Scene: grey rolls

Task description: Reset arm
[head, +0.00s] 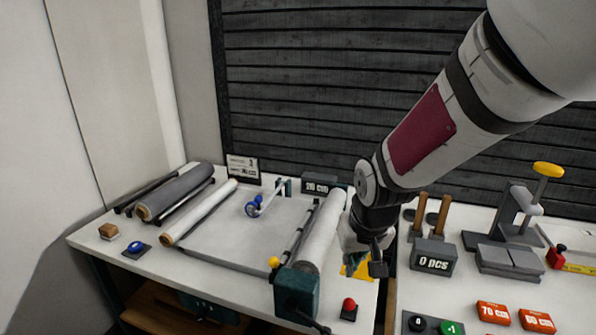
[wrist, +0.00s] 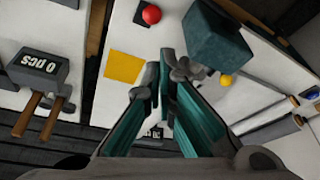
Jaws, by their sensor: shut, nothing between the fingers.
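My arm (head: 425,130) reaches down from the upper right in the head view. My gripper (head: 375,265) points down over the front right part of the left table, beside a white roll (head: 322,235). In the wrist view my gripper (wrist: 159,75) shows its two teal-lined fingers with the tips close together, shut and empty. A yellow square (wrist: 124,67) lies on the table beside the fingertips. It is partly hidden behind my gripper in the head view (head: 352,272).
A teal block (head: 297,292) and a red button (head: 349,306) are near my gripper. Grey and white rolls (head: 200,212) lie at left. The right table holds a "0 pcs" display (head: 433,256), wooden-handled tools (head: 443,212) and a yellow-handled press (head: 520,215). Slatted wall (head: 300,80) stands behind.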

